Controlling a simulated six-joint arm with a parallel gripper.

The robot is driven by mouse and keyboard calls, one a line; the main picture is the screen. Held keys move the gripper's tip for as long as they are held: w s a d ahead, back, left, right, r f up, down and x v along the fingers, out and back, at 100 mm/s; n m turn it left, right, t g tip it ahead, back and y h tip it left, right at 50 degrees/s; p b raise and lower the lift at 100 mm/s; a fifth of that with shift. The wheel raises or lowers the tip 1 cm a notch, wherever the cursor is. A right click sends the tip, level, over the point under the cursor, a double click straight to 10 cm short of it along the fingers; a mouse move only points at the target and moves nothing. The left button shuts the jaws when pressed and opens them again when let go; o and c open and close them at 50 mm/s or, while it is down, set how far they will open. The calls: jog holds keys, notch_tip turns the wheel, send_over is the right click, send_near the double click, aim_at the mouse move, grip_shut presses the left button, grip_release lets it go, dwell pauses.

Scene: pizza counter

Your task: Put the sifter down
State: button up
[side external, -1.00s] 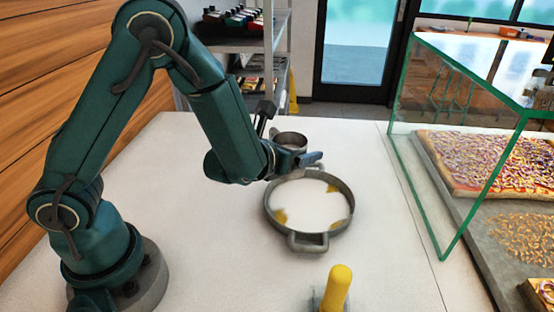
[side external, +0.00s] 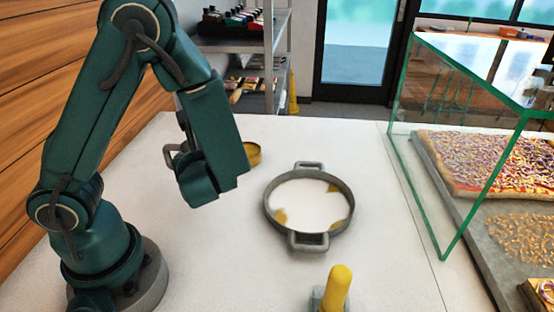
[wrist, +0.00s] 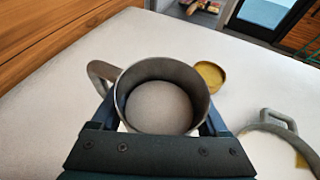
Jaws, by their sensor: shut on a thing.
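The sifter (wrist: 185,76) is a grey metal cup with a loop handle on its left side. In the wrist view it sits between the two fingers of my gripper (wrist: 162,118), which is shut on it. A pale round surface shows inside it. In the side view only the sifter's handle (side external: 169,156) shows clearly, left of my wrist; my arm hides the rest. I cannot tell whether its base touches the counter.
A round yellow-brown container (side external: 254,154) stands behind my wrist on the white counter (side external: 370,180). A two-handled round pan (side external: 309,238) with a pale inside lies to the right. A yellow-handled tool (side external: 337,287) is in front. A glass case (side external: 425,195) stands at the right.

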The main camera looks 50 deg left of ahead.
jog(key=shift+f, duration=3.9)
jog(key=o, duration=1.3)
jog(key=shift+f, duration=0.15)
